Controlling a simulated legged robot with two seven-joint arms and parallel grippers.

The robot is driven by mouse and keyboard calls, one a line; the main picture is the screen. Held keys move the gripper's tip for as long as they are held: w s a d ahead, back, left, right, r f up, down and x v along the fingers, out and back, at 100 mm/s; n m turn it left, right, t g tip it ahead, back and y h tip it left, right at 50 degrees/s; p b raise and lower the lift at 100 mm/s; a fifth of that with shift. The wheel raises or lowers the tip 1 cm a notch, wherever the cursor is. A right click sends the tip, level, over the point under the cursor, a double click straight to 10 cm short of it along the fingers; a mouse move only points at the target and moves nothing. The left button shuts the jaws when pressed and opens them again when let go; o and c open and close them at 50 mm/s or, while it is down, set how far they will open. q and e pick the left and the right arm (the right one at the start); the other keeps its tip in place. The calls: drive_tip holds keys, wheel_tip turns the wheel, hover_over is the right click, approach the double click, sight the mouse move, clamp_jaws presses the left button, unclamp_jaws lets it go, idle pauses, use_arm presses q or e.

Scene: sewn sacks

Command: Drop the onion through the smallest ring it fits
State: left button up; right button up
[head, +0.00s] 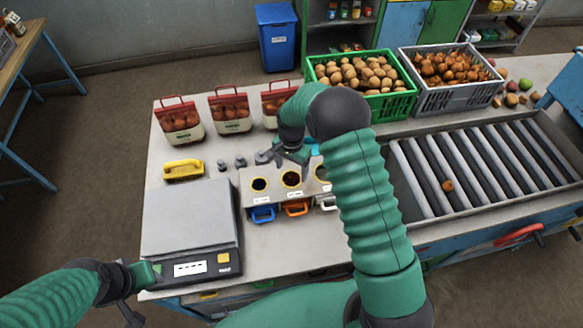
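A sizing box (250,197) stands mid-table with a row of round ring openings in its top. The left ring (259,184) and middle ring (291,179) show dark holes; the right ring (322,173) is partly behind my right arm. Blue, orange and white handles are on its front. A single onion (447,186) lies on the roller conveyor, right of my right arm. My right gripper (289,159) is just above and behind the middle ring, fingers apart, with no onion visible between them. My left gripper (130,312) is low at the left, before the table's front edge; its fingers are unclear.
A scale (188,220) fills the table's left front. Behind it are a yellow-handled tool (183,169), small grey weights (240,161) and sacks of onions (230,112). A green crate (320,60) of potatoes and a grey crate (440,100) of onions stand behind the roller conveyor (400,177).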

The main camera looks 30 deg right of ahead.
wheel_tip(320, 180, up, 17)
drive_tip(key=b, duration=0.4)
drive_tip(key=shift+f, duration=0.15)
idle(0.8)
